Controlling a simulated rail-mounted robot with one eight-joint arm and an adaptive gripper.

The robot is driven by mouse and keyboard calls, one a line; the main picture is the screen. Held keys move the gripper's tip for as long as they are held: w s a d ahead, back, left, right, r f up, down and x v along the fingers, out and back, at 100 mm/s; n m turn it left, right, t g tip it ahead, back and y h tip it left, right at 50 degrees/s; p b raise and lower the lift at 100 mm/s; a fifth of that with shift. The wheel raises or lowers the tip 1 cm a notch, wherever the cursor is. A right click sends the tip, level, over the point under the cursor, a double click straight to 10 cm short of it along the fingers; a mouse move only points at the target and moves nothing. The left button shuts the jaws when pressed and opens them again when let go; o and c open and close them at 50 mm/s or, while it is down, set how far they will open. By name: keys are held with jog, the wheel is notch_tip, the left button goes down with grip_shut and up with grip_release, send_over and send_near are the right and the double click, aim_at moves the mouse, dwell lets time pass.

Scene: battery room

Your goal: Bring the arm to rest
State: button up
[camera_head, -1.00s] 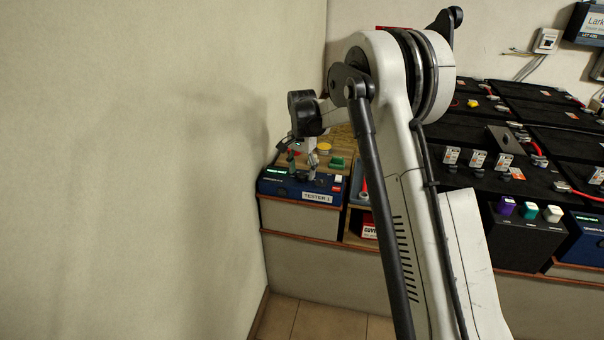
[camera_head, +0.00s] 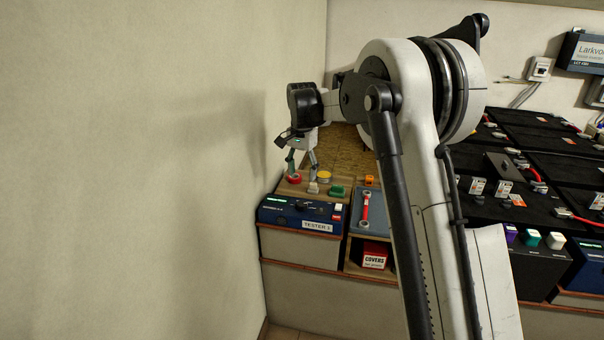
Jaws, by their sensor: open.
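My gripper (camera_head: 302,176) hangs at the end of my white and black arm, left of the picture's middle. Its two fingers are spread and point down. It appears above or in front of a wooden board bearing a red round item (camera_head: 294,178), a yellow round item (camera_head: 324,175) and a green block (camera_head: 337,191). Nothing shows between the fingers; the exact gap to these items cannot be told. My arm's upper links hide part of the bench.
The plain wall (camera_head: 130,170) stands close on the left. A grey tray (camera_head: 358,222) with a red-handled tool (camera_head: 365,208) lies right of the tester. A red and white "COVERS" box (camera_head: 374,256) sits in the shelf below. Black batteries (camera_head: 540,180) fill the right side.

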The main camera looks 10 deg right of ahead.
jog(key=s+r+n+t+p, duration=0.1)
jog(key=s+r+n+t, duration=0.1)
jog(key=s+r, duration=0.75)
jog(key=s+r+n+t+p, duration=0.1)
jog(key=s+r+n+p, duration=0.1)
jog(key=s+r, duration=0.75)
jog(key=s+f+n+t+p, duration=0.1)
jog(key=s+f+n+t, duration=0.1)
jog(key=s, duration=1)
jog(key=s+f+n+t+p, duration=0.1)
jog(key=s+f, duration=0.3)
jog(key=s, duration=0.9)
jog(key=shift+f+n+t, duration=0.15)
jog(key=shift+n+t, duration=0.45)
jog(key=shift+n, duration=0.2)
jog(key=shift+d, duration=0.1)
